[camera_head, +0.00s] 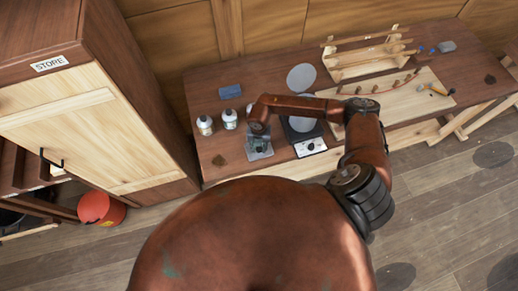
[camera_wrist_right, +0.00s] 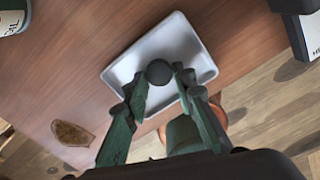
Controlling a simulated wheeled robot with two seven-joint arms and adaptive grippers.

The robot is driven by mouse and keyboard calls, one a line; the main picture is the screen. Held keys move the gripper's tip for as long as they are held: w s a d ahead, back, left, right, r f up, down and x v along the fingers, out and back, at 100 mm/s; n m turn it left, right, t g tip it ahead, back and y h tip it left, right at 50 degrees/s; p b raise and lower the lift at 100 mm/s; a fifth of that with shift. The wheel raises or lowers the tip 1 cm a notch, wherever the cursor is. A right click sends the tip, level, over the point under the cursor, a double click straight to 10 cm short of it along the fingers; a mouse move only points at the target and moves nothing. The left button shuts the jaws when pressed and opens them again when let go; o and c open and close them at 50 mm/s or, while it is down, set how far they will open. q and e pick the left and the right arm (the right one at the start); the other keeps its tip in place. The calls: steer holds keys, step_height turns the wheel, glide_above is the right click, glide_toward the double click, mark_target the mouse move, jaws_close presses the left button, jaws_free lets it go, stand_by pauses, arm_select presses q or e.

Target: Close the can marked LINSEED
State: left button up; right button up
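My right gripper (camera_head: 259,146) is over a pale tray on the bench. In the right wrist view its two fingers (camera_wrist_right: 160,82) are drawn in on either side of a small dark round cap (camera_wrist_right: 158,72) and look to touch it. The cap appears over the white tray (camera_wrist_right: 193,45); any gap beneath it is hard to judge. Two white containers, one at left (camera_head: 205,126) and one nearer the gripper (camera_head: 229,120), stand left of the gripper. Their labels are too small to read, so I cannot tell which is LINSEED. My left gripper is not in view.
A scale (camera_head: 310,147) stands just right of the tray. A blue block (camera_head: 230,91) and a grey disc (camera_head: 301,77) lie behind. A wooden rack (camera_head: 365,62) is further right. The STORE cabinet (camera_head: 50,63) rises at left. A brown piece (camera_wrist_right: 72,133) lies near the bench edge.

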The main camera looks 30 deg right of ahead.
mark_target(259, 150)
steer(key=shift+c, duration=0.9)
steer(key=shift+r, duration=0.5)
steer(key=r, duration=0.2)
steer(key=shift+s+r+b, duration=0.2)
steer(key=shift+r+b, duration=0.1)
steer(key=s+a+r+b, duration=0.1)
steer(key=s+a+r, duration=0.1)
steer(key=s+r, duration=0.2)
steer(key=s+a+r+b, duration=0.2)
steer(key=s+r, duration=0.3)
steer(key=s, duration=0.4)
steer(key=shift+a+r, duration=0.2)
steer(key=shift+a, duration=0.15)
steer(key=shift+w, duration=0.15)
